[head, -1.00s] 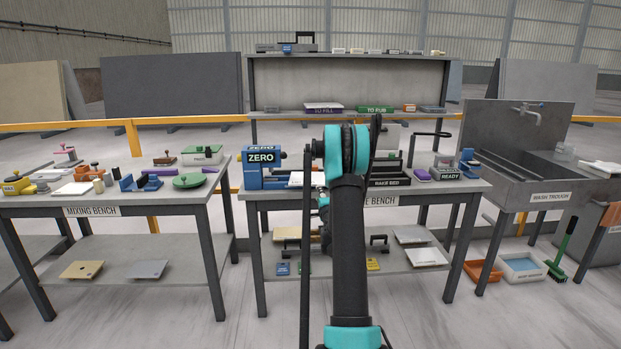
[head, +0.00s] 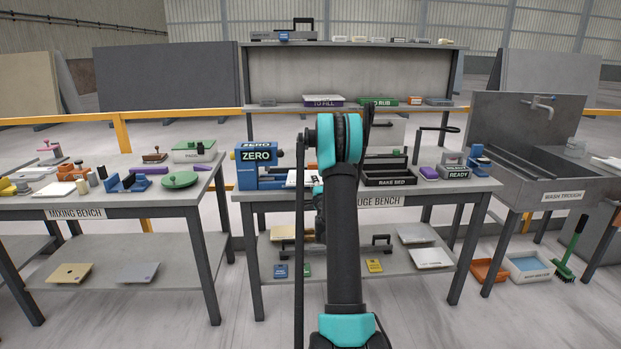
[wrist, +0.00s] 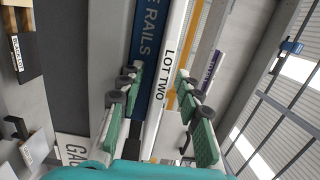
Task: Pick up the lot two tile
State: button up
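The lot two tile (wrist: 157,125) shows in the wrist view as a long white edge lettered LOT TWO. It stands beside a blue part (wrist: 147,50) lettered RAILS. My gripper (wrist: 160,76) is open, with green-padded fingers on either side of the white edge in the picture. I see gaps between the pads and the tile; whether the tile lies at fingertip depth I cannot tell. In the head view a white piece, probably this tile (head: 293,179), shows at the blue ZERO device (head: 258,168) on the gauge bench. My arm hides part of it and my gripper there.
A black rake bed (head: 390,180) and a ready stand (head: 453,172) are to the right on the gauge bench (head: 430,190). A shelf rack (head: 350,105) rises behind. The mixing bench (head: 120,208) is left, the wash trough (head: 540,175) right.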

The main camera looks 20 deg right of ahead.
grip_shut()
dwell(0.6)
notch_tip(320, 180, up, 20)
dwell(0.6)
dwell(0.7)
